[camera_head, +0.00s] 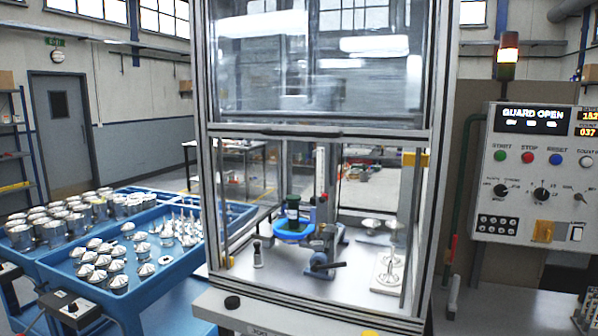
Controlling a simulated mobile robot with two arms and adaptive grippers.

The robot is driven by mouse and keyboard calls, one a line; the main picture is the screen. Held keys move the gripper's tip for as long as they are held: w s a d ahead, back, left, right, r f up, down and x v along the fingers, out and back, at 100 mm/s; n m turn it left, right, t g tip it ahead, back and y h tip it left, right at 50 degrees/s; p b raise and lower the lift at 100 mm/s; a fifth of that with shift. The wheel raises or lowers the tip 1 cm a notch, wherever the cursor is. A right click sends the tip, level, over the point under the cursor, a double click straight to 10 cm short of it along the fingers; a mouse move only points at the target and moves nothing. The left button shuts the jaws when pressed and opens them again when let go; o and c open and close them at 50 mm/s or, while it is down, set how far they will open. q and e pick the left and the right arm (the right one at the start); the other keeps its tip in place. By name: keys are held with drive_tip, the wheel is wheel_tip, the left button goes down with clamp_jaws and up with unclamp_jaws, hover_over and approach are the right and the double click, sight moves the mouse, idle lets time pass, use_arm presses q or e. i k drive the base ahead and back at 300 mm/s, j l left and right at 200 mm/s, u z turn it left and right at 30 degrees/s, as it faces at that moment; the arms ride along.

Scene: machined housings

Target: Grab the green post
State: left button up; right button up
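A short dark green cylinder (293,208) stands upright on a round blue holder (292,232) inside the machine enclosure, near its middle. It is the green upright part I see there; its lower end is hidden by the blue holder. A thin green upright pipe (463,180) also runs beside the control panel, outside the enclosure on the right. I cannot tell from its look which of the two is called the post. Neither of my grippers is in view, and nothing is seen touching the green cylinder.
The enclosure's clear guard (318,65) is raised, leaving its front open below. A grey clamp (323,262) and a pale block with metal parts (388,272) stand inside. Blue trays (150,290) of metal parts are at left. The control panel (535,170) reads "GUARD OPEN".

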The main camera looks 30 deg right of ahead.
sight(293, 225)
drive_tip(key=i+l, duration=0.15)
drive_tip(key=i, duration=0.35)
drive_tip(key=i+l, duration=0.2)
drive_tip(key=i, duration=0.25)
drive_tip(key=i+z, duration=0.15)
drive_tip(key=z, duration=0.3)
drive_tip(key=i+z, duration=0.15)
drive_tip(key=z, duration=0.3)
drive_tip(key=i+z, duration=0.15)
drive_tip(key=z, duration=0.3)
